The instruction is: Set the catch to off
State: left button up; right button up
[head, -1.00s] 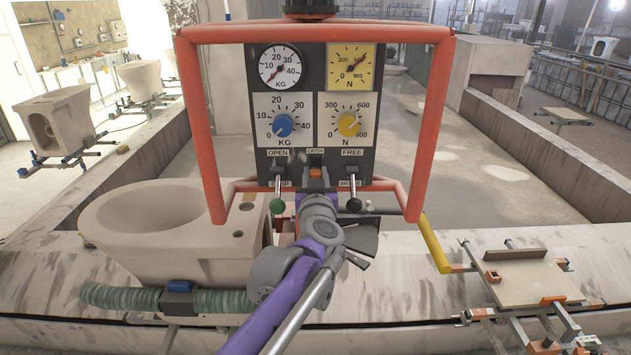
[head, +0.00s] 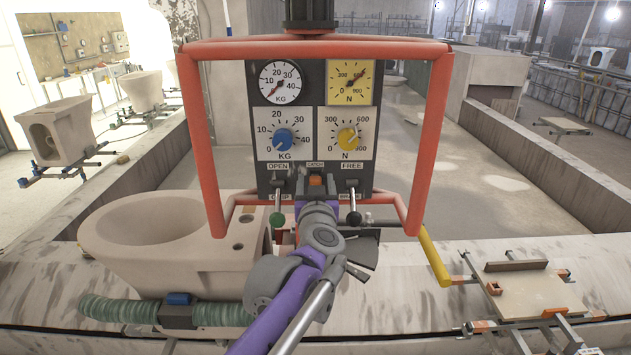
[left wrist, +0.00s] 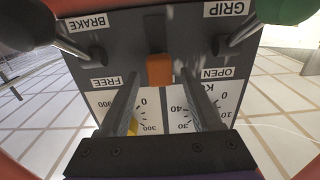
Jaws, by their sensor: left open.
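The catch is a small orange switch (head: 316,181) under the CATCH label, low in the middle of the dark control panel (head: 306,124). It also shows in the left wrist view (left wrist: 159,70). My left gripper (head: 317,193) is open in front of the panel. In the left wrist view its two fingers point at the panel, one on each side of the orange switch, with a gap on both sides. I cannot tell whether the fingertips touch the panel. The lower part of the catch is hidden by the gripper in the head view.
A green-knobbed lever (head: 277,219) and a black-knobbed lever (head: 354,218) flank the catch closely. A red tubular frame (head: 431,140) surrounds the panel, with a yellow handle (head: 435,260) at right. A clay toilet bowl (head: 180,245) stands at left.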

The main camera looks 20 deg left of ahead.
pick_arm(q)
jog(key=b+v, duration=0.1)
jog(key=v, duration=0.9)
jog(key=s+d+f+m+g+h, duration=0.5)
jog(key=s+f+h, duration=0.4)
jog(key=f, duration=0.4)
jog(key=s+a+f+n+g+y, duration=0.1)
jog(key=s+a+f+g+y, duration=0.1)
jog(key=s+f, duration=0.6)
jog(key=s+a+f+g+y+p, duration=0.1)
jog(key=s+a+f+g+y, duration=0.1)
jog(key=s+a+f+g, duration=0.3)
jog(key=s+a+f, duration=0.1)
jog(key=s+f, duration=0.2)
jog(key=f, duration=0.2)
jog(key=shift+s+a+f+n+p, duration=0.2)
jog(key=shift+s+f+n+p, duration=0.1)
jog(key=shift+s+n, duration=0.1)
